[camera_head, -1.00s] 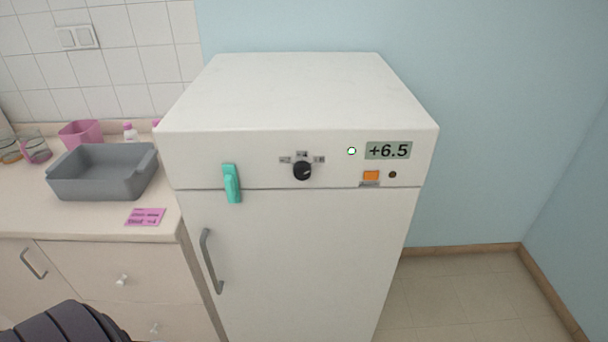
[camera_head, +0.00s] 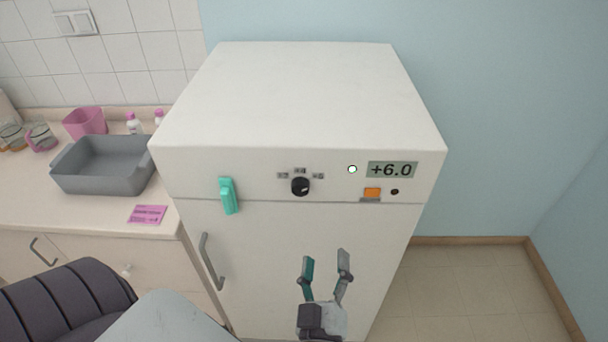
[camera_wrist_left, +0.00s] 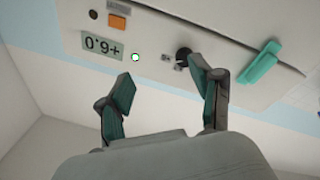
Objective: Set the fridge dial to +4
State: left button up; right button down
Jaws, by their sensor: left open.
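The white fridge (camera_head: 290,100) stands against the blue wall. Its black dial (camera_head: 300,186) sits on the upper front panel, with small labels around it. The dial also shows in the left wrist view (camera_wrist_left: 183,55), partly beside a finger. The display (camera_head: 391,170) reads +6.0; it appears upside down in the left wrist view (camera_wrist_left: 102,45). A small lamp (camera_head: 352,169) beside it is lit. My left gripper (camera_head: 325,262) is open and empty, in front of the fridge door and below the dial in the head view. My right gripper is not in view.
A teal latch (camera_head: 228,195) and a grey door handle (camera_head: 211,262) are on the fridge front. An orange switch (camera_head: 372,193) is under the display. A grey tray (camera_head: 103,166) and a pink note (camera_head: 148,214) lie on the counter at left. Floor at right is clear.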

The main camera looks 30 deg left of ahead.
aim_at(301, 192)
pick_arm(q)
jog(key=s+a+r+n+g+y, duration=0.1)
jog(key=s+a+r+n+g, duration=0.1)
jog(key=a+r+n+g, duration=0.15)
jog(key=shift+m+t, duration=0.25)
jog(key=shift+t, duration=0.1)
jog(key=b+x, duration=0.1)
jog(key=x, duration=0.6)
jog(key=b+x, duration=0.1)
jog(key=x, duration=0.5)
jog(key=shift+w+a+r, duration=0.2)
jog(key=shift+w, duration=0.1)
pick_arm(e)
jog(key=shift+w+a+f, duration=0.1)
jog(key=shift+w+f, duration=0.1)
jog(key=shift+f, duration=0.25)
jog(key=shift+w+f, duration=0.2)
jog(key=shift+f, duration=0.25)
pick_arm(q)
jog(key=c, duration=1.1)
jog(key=shift+c, duration=0.2)
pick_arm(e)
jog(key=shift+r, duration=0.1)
